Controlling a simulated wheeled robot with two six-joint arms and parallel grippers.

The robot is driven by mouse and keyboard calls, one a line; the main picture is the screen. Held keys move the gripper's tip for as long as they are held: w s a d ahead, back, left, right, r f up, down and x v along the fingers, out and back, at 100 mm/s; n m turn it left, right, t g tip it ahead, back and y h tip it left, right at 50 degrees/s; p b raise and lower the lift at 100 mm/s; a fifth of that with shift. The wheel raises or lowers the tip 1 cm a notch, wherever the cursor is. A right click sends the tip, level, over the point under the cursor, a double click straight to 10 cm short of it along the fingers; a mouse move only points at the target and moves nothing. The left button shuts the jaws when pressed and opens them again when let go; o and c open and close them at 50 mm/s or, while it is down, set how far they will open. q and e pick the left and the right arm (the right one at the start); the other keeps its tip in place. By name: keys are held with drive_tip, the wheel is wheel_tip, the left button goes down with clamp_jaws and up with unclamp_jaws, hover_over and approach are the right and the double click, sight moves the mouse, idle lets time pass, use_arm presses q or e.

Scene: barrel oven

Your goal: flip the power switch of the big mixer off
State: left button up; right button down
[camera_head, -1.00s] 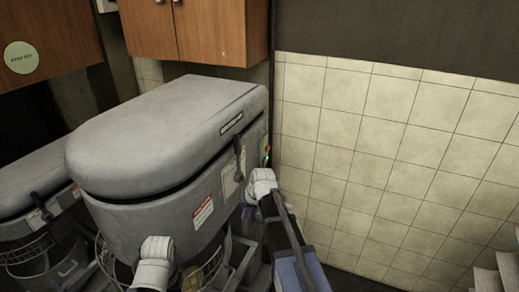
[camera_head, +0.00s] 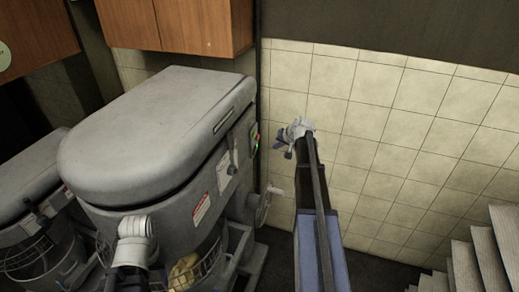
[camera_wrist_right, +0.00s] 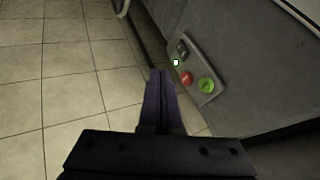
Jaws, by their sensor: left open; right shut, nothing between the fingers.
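The big mixer (camera_head: 150,130) is a grey machine with a rounded top, in the left half of the head view. Its control panel (camera_head: 254,138) is on its right side, with small green and red spots. In the right wrist view the panel (camera_wrist_right: 190,65) carries a dark switch (camera_wrist_right: 183,47), a small bright light, a red button (camera_wrist_right: 187,78) and a green button (camera_wrist_right: 207,86). My right gripper (camera_head: 281,145) is right of the panel, apparently apart from it. Its fingers (camera_wrist_right: 160,72) are shut and empty. My left arm's white joint shows before the mixer; its fingers do not show.
A second grey mixer (camera_head: 30,175) stands at the left. Wooden cabinets (camera_head: 175,25) hang above. A tiled wall (camera_head: 400,130) is behind and right of my right arm. Grey steps (camera_head: 485,255) are at the lower right. A crank-like handle (camera_head: 264,203) sticks out below the panel.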

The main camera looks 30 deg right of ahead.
drive_tip(key=shift+f, duration=0.1)
drive_tip(key=b, duration=0.7)
approach(255, 151)
drive_tip(key=d+x, duration=0.1)
drive_tip(key=x, duration=0.5)
drive_tip(key=shift+f, duration=0.35)
drive_tip(key=shift+d, duration=0.1)
drive_tip(key=shift+w+r, duration=0.1)
drive_tip(key=shift+w, duration=0.2)
